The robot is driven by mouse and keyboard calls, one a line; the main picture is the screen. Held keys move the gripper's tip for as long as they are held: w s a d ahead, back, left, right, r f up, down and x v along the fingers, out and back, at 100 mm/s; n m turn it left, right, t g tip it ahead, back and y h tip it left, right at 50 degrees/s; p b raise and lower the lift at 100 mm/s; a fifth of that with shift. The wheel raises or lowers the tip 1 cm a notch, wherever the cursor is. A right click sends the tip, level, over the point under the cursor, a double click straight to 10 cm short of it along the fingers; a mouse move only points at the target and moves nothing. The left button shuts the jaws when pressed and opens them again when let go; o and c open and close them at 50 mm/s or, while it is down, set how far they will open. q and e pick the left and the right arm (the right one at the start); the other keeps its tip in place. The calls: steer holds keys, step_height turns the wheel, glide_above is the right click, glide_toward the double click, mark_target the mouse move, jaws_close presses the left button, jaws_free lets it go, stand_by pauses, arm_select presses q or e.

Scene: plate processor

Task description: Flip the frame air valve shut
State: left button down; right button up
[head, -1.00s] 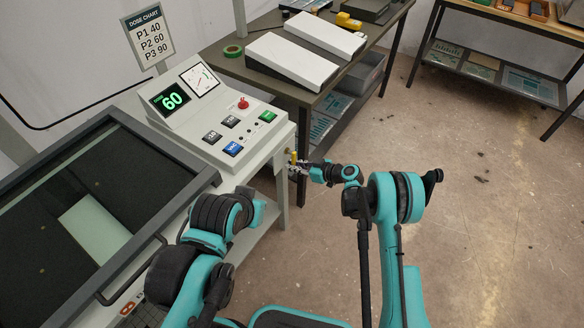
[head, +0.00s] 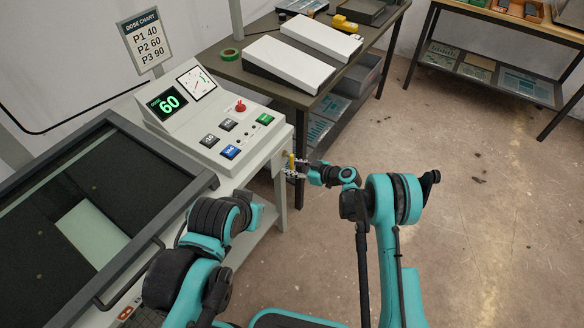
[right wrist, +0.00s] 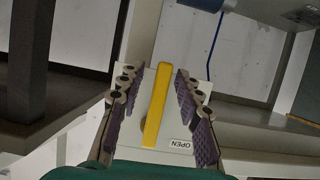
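The frame air valve's yellow lever (head: 291,161) is on the right side of the white processor. In the right wrist view the lever (right wrist: 156,105) stands nearly upright in the picture, leaning slightly, on a pale plate with an OPEN label (right wrist: 180,144) to its lower right. My right gripper (head: 298,169) is at the lever. In the right wrist view its fingers (right wrist: 160,88) are open on either side of the lever, with a gap on both sides. My left arm is bent in front of the machine; its gripper does not show.
The control panel (head: 262,140) shows 60 on its display (head: 169,103), with a red button (head: 240,106) and several keys. The dark glass frame (head: 120,160) lies at left. A dark table (head: 236,70) stands behind the valve side. Open floor lies to the right.

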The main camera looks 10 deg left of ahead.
steer(key=shift+d, duration=0.1)
steer(key=v, duration=1.1)
steer(key=shift+s+d+r, duration=0.25)
steer(key=shift+d, duration=0.05)
steer(key=s+d+r+m+t+h, duration=0.1)
steer(key=s+d+r+m+h, duration=0.3)
steer(key=r, duration=0.4)
steer(key=s+d+r+m+h, duration=0.25)
steer(key=s+d+r, duration=0.3)
steer(key=r, duration=0.35)
steer(key=s+d+r+m+h, duration=0.1)
steer(key=s+d+m+h, duration=0.2)
steer(key=s+d, duration=0.4)
steer(key=s+d+r+m+t+h, duration=0.1)
steer(key=s+d+r+m+h, duration=0.1)
steer(key=s+d, duration=0.5)
steer(key=s+m+h, duration=0.1)
steer(key=s+m, duration=0.1)
steer(key=s, duration=0.4)
steer(key=shift+d+m+t, duration=0.3)
steer(key=shift+d+m, duration=0.05)
